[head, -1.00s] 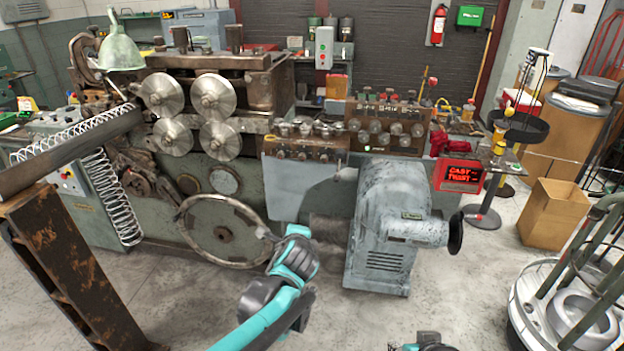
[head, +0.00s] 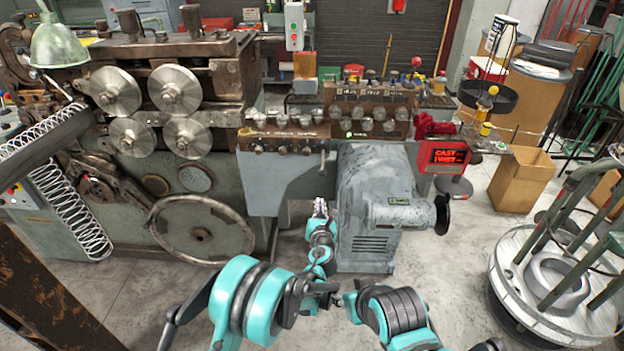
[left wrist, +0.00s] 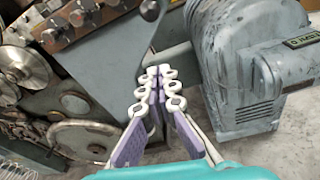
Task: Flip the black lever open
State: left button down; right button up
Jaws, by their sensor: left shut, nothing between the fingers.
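A small dark lever (head: 322,160) hangs below the right end of the brown control panel on the machine's front. In the left wrist view a dark knob-like part (left wrist: 150,9) shows at the top edge; I cannot tell whether it is the same lever. My left gripper (head: 320,208) is below the lever, in front of the gap between the machine and the grey motor housing. It is apart from the lever. In the left wrist view its two fingers (left wrist: 158,98) are together with nothing between them. My right arm shows at the bottom, but its gripper cannot be made out.
The grey motor housing (head: 385,205) stands just right of my left gripper. A large handwheel (head: 200,234) is to the left. A red lit display (head: 449,156) is at the right. Open concrete floor lies in front.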

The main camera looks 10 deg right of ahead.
aim_at(323, 165)
dwell(0.3)
pick_arm(q)
jog(key=b+x, duration=0.3)
jog(key=x, duration=0.7)
jog(key=r, duration=0.2)
jog(key=s+r, duration=0.1)
jog(key=r, duration=0.1)
jog(key=shift+d+b, duration=0.3)
jog(key=shift+b, duration=0.1)
